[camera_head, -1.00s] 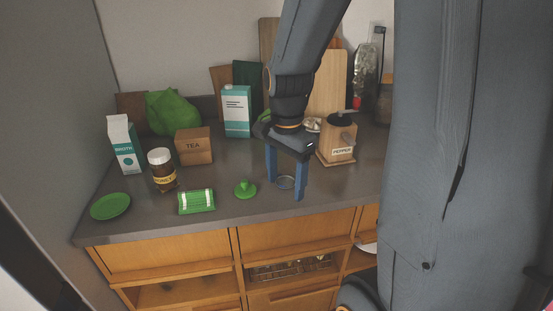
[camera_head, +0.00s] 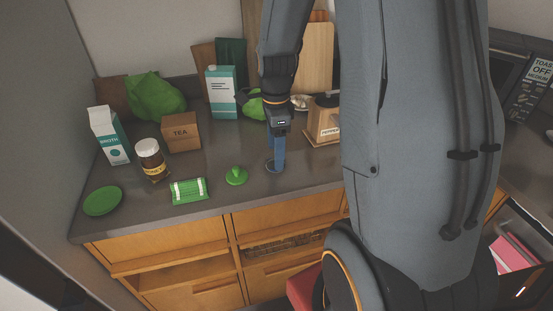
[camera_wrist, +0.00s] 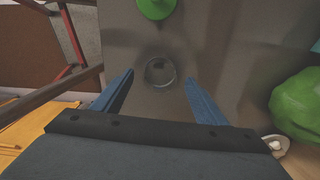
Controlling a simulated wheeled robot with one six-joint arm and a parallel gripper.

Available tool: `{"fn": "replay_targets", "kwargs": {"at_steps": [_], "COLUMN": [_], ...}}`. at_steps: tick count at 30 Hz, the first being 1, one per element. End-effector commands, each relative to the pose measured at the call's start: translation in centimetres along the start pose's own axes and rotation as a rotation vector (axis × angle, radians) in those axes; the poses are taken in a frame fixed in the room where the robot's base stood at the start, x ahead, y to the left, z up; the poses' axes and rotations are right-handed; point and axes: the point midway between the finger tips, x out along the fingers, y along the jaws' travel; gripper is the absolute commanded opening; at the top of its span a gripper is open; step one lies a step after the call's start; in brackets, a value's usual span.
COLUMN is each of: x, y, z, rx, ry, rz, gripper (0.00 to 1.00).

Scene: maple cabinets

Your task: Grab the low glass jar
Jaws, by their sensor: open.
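The low glass jar (camera_wrist: 160,72) is small, round and clear with a dark rim. It stands on the grey counter, and in the wrist view it shows between and a little beyond my two blue fingers. My gripper (camera_wrist: 159,78) is open and empty, with a finger to each side of the jar's line. In the head view my gripper (camera_head: 277,168) points down at the counter, its fingers lined up one behind the other. They partly hide the jar (camera_head: 270,166), of which only an edge shows. I cannot tell the fingertips' exact height beside it.
A green lidded knob-like piece (camera_head: 236,176) stands left of the jar.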

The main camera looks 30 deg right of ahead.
Motion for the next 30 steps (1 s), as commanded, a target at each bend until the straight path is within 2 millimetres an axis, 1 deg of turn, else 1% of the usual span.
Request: {"fn": "replay_targets", "kwargs": {"at_steps": [3, 6, 14, 17, 18, 22, 23, 30], "x": [1.2, 1.8, 2.0, 2.0, 2.0, 2.0, 2.0, 1.9], "y": [0.1, 0.1, 0.0, 0.0, 0.0, 0.0, 0.0, 0.0], "z": [-0.1, -0.1, -0.1, -0.1, -0.1, -0.1, -0.1, -0.1], "rx": [0.001, 0.002, 0.002, 0.002, 0.002, 0.002, 0.002, 0.002], "ry": [0.0, 0.0, 0.0, 0.0, 0.0, 0.0, 0.0, 0.0], "rz": [0.003, 0.0, 0.0, -0.001, -0.001, -0.001, -0.001, -0.001], "gripper": [0.66, 0.66, 0.66, 0.51, 0.44, 0.22, 0.2, 0.2]}}
